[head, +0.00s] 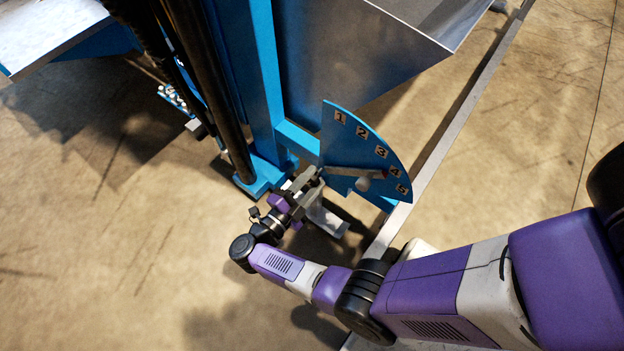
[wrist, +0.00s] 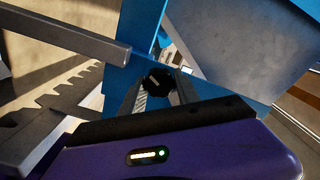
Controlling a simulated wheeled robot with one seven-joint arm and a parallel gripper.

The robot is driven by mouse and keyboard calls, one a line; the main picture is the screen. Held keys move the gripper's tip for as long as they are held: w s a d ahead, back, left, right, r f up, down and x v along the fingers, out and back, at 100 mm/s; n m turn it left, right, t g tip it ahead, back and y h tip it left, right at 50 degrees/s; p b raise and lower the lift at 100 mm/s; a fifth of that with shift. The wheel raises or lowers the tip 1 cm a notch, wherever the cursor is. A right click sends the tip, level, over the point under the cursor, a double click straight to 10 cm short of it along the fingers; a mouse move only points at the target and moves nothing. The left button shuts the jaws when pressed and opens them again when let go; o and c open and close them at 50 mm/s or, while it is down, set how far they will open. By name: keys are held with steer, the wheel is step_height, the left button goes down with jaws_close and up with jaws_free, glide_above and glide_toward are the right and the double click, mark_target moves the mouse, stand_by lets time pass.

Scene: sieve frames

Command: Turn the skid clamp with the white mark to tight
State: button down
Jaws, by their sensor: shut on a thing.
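My gripper (head: 306,184) is low beside the blue post, near the numbered plate. In the wrist view its two fingers (wrist: 158,97) close around a dark round knob (wrist: 157,79), which appears to be the clamp's handle. A small pale mark shows on the knob's face. In the head view the gripper and arm hide the clamp, and I cannot read its tight or loose position.
A blue quadrant plate (head: 345,140) numbered 1 to 5 stands close right of my gripper, with a pointer and a pale knob (head: 362,184). A blue post (head: 262,80) and dark hoses (head: 205,80) rise behind. A notched grey bar (wrist: 50,120) lies left in the wrist view.

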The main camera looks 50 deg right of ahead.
steer(key=m+b, duration=0.1)
steer(key=m, duration=0.5)
steer(key=shift+f, duration=0.2)
steer(key=m+b, duration=0.1)
steer(key=m, duration=0.4)
steer(key=shift+m+b, duration=0.3)
steer(key=shift+m, duration=0.1)
steer(key=c, duration=0.9)
jaws_free()
steer(key=shift+a, duration=0.1)
steer(key=a, duration=0.7)
steer(key=shift+a, duration=0.4)
